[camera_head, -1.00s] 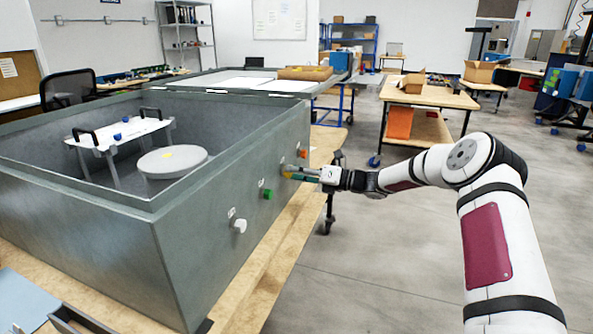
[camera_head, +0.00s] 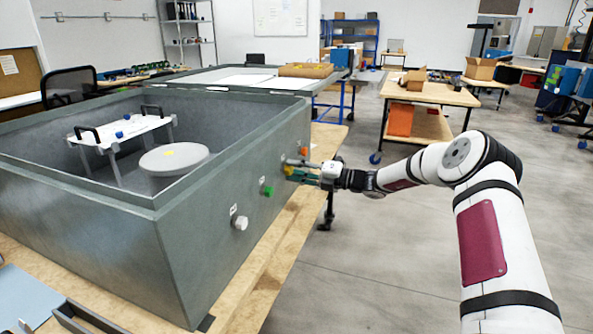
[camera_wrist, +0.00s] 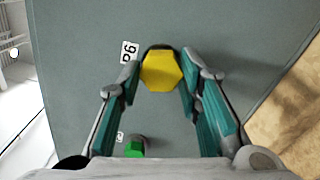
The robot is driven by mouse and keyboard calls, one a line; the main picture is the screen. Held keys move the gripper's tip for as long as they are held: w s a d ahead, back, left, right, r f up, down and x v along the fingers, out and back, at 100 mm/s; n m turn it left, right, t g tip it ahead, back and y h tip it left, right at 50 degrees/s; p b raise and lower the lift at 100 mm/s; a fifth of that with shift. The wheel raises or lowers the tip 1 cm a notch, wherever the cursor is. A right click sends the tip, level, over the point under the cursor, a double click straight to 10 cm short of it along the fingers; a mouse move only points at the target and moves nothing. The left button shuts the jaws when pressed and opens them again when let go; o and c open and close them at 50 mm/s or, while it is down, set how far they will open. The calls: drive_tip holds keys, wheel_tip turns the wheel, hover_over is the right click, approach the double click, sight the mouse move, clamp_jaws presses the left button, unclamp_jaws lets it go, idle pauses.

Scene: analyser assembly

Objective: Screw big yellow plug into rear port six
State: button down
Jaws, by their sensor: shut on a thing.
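The big yellow plug (camera_head: 289,170) is at the side wall of the grey analyser case (camera_head: 215,235). In the wrist view its yellow hexagonal head (camera_wrist: 161,71) faces me, with a label reading 06 (camera_wrist: 129,52) beside it. My gripper (camera_wrist: 160,75) is shut on the plug, one finger on each side of the head. In the head view my gripper (camera_head: 296,171) reaches the wall from the right. The port behind the plug is hidden, so I cannot tell how deep the plug sits.
A green plug (camera_head: 267,191) and a white plug (camera_head: 240,223) stick out of the same wall, nearer the camera. An orange plug (camera_head: 304,151) is just beyond my gripper. The case stands on a wooden table (camera_head: 262,262). Open floor lies to the right.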

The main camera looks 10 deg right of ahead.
drive_tip(key=c, duration=1.1)
unclamp_jaws()
drive_tip(key=shift+w+d, duration=0.1)
drive_tip(key=shift+d, duration=0.1)
drive_tip(key=p+v, duration=0.1)
drive_tip(key=v, duration=0.5)
drive_tip(key=shift+s+d+p, duration=0.3)
